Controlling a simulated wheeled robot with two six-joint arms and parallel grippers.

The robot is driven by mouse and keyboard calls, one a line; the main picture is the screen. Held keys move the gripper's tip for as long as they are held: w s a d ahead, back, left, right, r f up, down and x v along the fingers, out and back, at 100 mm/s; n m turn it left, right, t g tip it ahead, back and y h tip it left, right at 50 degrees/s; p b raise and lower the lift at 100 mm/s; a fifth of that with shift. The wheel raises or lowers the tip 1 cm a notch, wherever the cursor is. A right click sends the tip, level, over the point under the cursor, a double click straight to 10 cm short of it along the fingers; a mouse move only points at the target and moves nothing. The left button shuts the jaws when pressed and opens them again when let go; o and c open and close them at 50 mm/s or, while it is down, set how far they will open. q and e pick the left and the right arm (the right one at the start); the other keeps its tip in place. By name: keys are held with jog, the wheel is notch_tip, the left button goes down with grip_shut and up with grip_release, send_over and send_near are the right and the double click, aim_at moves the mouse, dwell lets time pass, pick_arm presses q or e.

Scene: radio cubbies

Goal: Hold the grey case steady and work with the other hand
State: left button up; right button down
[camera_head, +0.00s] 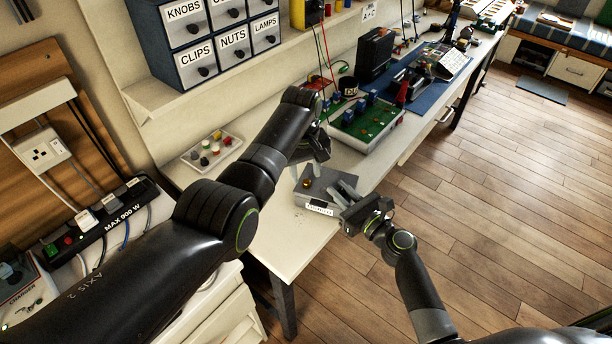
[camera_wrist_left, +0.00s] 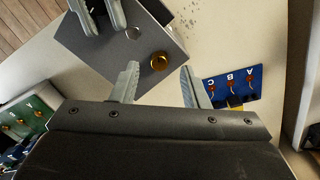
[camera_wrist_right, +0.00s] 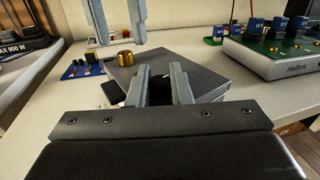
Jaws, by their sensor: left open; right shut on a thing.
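The grey case (camera_head: 318,187) sits on the bench near its front edge, with a label on its front. A brass knob (camera_head: 307,184) is on its top; it also shows in the left wrist view (camera_wrist_left: 159,61) beside a small ring-like hole (camera_wrist_left: 133,32).
A green circuit board (camera_head: 367,125) on a pale base stands behind the case. A white tray of coloured knobs (camera_head: 212,148) lies to the left. A blue strip marked A, B, C (camera_wrist_left: 232,88) lies near the case. Labelled drawers (camera_head: 205,42) stand on the shelf above.

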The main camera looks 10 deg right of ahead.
aim_at(307, 184)
pick_arm(q)
jog(key=shift+f, duration=1.2)
grip_shut()
